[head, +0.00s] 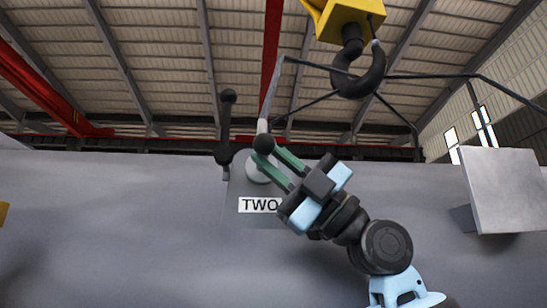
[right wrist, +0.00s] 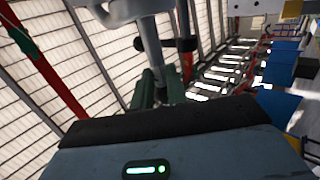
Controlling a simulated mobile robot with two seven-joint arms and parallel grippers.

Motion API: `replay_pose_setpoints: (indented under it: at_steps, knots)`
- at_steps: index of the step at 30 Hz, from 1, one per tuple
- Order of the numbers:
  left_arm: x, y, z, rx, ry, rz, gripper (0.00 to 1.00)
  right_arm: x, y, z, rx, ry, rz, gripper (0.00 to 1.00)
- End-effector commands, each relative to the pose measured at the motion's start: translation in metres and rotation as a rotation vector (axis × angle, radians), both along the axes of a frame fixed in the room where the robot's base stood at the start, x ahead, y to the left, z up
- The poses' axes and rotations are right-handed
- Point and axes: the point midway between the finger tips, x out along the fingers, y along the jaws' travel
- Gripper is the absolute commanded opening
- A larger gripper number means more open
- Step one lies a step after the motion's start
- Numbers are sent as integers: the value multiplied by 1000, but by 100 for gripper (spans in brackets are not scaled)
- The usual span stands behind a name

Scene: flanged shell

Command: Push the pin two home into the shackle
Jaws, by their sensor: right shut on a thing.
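The grey shackle (head: 262,127) stands at the lug (head: 237,189) above the label TWO in the head view. Its bent grey bar (right wrist: 142,14) shows large in the right wrist view. A dark bar with ball ends (head: 227,122), which looks like the handle of pin two, stands upright left of the shackle; it also shows in the right wrist view (right wrist: 165,43). My right gripper (head: 263,153) has its green fingers closed at the shackle's lower end, beside a black ball. The fingers hide the pin's shaft, and I cannot tell how deep it sits. My left gripper is out of view.
A black crane hook (head: 361,80) hangs from a yellow block (head: 345,20) above right, with dark sling legs spreading from it. The large grey shell (head: 130,220) fills the lower background. A grey plate (head: 507,190) juts up at the right.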

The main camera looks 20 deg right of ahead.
Motion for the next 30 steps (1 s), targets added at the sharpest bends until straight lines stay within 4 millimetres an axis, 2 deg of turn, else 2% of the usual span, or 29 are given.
replay_pose_setpoints:
  at_steps: [6, 30]
  knots:
    - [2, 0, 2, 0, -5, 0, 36, -5, 2, 0, 0, 2, 0, 0]
    - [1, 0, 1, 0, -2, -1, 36, -6, 2, -1, -3, -3, 4, 0]
